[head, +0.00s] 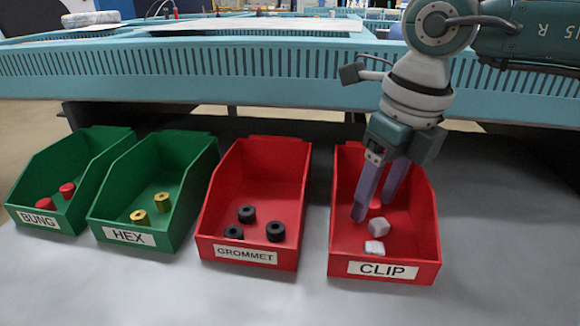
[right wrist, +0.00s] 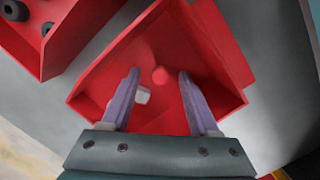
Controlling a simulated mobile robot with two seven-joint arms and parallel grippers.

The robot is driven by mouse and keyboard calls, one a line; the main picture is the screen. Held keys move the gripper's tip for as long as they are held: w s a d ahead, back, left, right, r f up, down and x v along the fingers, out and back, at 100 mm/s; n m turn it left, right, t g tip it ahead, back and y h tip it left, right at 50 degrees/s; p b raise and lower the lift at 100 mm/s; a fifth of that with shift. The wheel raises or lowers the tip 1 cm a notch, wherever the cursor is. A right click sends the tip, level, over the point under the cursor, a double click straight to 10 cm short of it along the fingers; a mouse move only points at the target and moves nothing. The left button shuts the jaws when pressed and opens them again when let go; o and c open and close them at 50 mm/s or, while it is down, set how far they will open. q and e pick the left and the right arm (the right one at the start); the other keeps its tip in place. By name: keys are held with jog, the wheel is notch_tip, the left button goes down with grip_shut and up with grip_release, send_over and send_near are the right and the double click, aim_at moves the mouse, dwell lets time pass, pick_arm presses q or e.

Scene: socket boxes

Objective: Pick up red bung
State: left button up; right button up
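A red bung (head: 375,204) lies in the red CLIP box, and it also shows in the right wrist view (right wrist: 160,76). My right gripper (head: 373,208) is open and reaches down into that box. In the right wrist view its fingers (right wrist: 159,80) stand on either side of the bung with gaps; I cannot tell its height above it. Two more red bungs (head: 67,189) lie in the green BUNG box (head: 22,189). My left gripper is not in view.
White clips (head: 378,227) lie near the bung in the red CLIP box (head: 425,225). Left of it stand the red GROMMET box (head: 262,165) with black grommets and the green HEX box (head: 187,188) with yellow pieces. The grey table (head: 300,305) is clear in front.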

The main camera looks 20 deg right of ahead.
jog(key=c, duration=0.9)
grip_shut()
jog(key=shift+r, duration=0.1)
